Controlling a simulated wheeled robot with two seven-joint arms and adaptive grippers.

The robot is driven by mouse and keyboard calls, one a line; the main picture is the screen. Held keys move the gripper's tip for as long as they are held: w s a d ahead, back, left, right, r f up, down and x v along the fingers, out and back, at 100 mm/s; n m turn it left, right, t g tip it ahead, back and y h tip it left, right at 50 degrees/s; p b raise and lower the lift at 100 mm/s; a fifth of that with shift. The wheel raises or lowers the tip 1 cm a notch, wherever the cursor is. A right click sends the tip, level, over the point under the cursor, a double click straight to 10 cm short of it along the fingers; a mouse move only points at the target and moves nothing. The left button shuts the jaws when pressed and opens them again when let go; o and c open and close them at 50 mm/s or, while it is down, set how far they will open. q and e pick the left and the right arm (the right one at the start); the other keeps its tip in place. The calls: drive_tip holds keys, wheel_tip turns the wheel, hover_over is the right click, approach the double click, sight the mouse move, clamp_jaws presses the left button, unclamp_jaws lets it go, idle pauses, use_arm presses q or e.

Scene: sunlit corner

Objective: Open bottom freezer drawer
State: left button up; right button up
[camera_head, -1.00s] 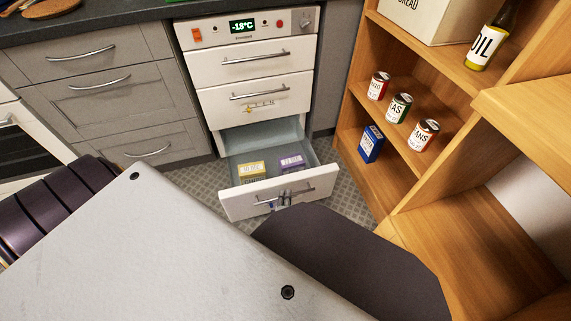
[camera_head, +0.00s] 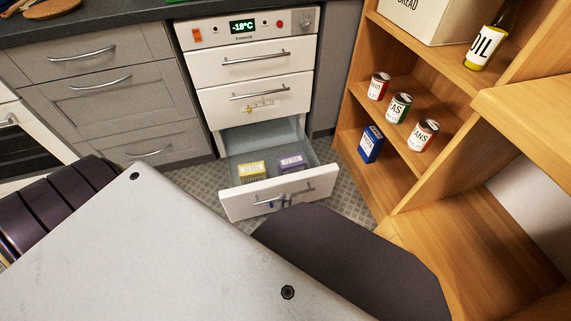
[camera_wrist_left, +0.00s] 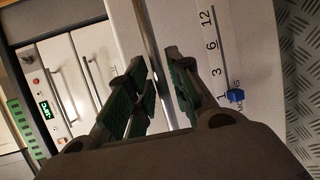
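The bottom freezer drawer (camera_head: 240,206) stands pulled out from the white freezer (camera_head: 255,100). Inside it lie a yellow box (camera_head: 252,172) and a purple box (camera_head: 291,163). My left gripper (camera_head: 285,200) is at the middle of the drawer's bar handle (camera_head: 305,190), largely hidden behind my own arm. In the left wrist view, the green-padded fingers (camera_wrist_left: 160,85) are apart, on either side of the handle bar (camera_wrist_left: 153,50), with a visible gap. A blue slider knob (camera_wrist_left: 236,96) sits beside a month scale on the drawer front. My right gripper is not in view.
The two upper freezer drawers (camera_head: 255,98) are closed. A wooden shelf (camera_head: 400,150) with several cans, a blue box (camera_head: 371,144) and an oil bottle (camera_head: 487,42) stands at right. Grey cabinets (camera_head: 110,95) line the left. Patterned floor (camera_head: 352,195) shows around the drawer.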

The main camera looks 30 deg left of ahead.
use_arm(q)
drive_tip(key=f+v, duration=0.1)
drive_tip(key=v, duration=0.6)
drive_tip(key=shift+d+r, duration=0.15)
drive_tip(key=shift+d, duration=0.05)
idle(0.5)
drive_tip(key=r+x, duration=0.1)
drive_tip(key=x, duration=0.6)
drive_tip(key=shift+w, duration=0.2)
drive_tip(key=shift+s+a+f, duration=0.15)
drive_tip(key=shift+a, duration=0.05)
idle(0.4)
drive_tip(key=shift+s, duration=0.15)
